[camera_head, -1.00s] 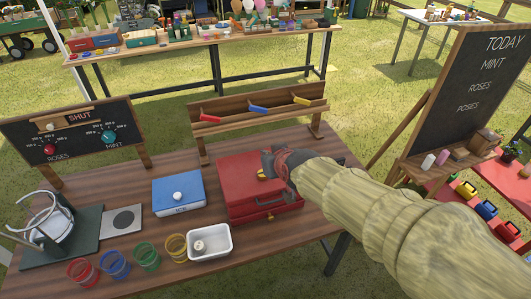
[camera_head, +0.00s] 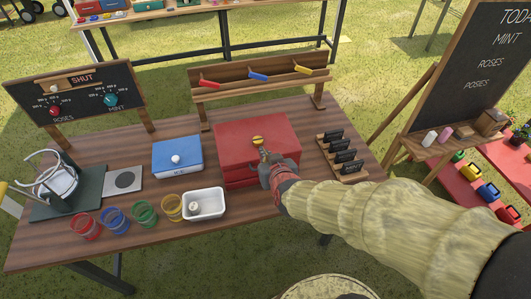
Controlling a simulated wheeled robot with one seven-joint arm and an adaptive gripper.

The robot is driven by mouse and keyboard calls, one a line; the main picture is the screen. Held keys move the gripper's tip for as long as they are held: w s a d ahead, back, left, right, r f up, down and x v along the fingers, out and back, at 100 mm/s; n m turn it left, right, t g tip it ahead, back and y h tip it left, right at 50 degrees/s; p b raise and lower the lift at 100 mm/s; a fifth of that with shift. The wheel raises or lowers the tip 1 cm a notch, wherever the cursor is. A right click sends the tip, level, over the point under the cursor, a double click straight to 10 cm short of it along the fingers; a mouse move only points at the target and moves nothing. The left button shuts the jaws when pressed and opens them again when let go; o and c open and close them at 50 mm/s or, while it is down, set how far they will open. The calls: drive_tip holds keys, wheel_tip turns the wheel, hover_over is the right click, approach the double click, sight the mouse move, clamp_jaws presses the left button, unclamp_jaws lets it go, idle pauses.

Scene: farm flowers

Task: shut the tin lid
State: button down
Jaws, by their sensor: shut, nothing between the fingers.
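The red tin (camera_head: 228,181) stands on the wooden table, right of the middle. Its red lid (camera_head: 236,134) lies over the top and looks flat; I cannot tell whether a thin gap is left at its edge. A yellow knob (camera_head: 257,140) sits on the lid. My gripper (camera_head: 263,156) is shut and empty, over the front right part of the tin, just in front of the knob. I cannot tell whether it touches the lid. My gripper and arm hide the tin's front right corner.
A blue box (camera_head: 177,157) and a white tray (camera_head: 205,204) stand left of the tin. Several coloured cups (camera_head: 115,219) line the front edge. A wooden rack (camera_head: 258,81) stands behind, and a holder with black tags (camera_head: 343,160) stands to the right.

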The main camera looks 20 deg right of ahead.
drive_tip(key=shift+s+f+b, duration=0.25)
drive_tip(key=shift+f+b, duration=0.35)
drive_tip(key=shift+f, duration=0.3)
drive_tip(key=shift+s+f+b, duration=0.3)
drive_tip(key=shift+f+b, duration=0.25)
drive_tip(key=shift+f, duration=0.4)
drive_tip(key=shift+s+f+b, duration=0.25)
drive_tip(key=shift+f+b, duration=0.35)
drive_tip(key=shift+f, duration=0.3)
drive_tip(key=shift+r, duration=0.1)
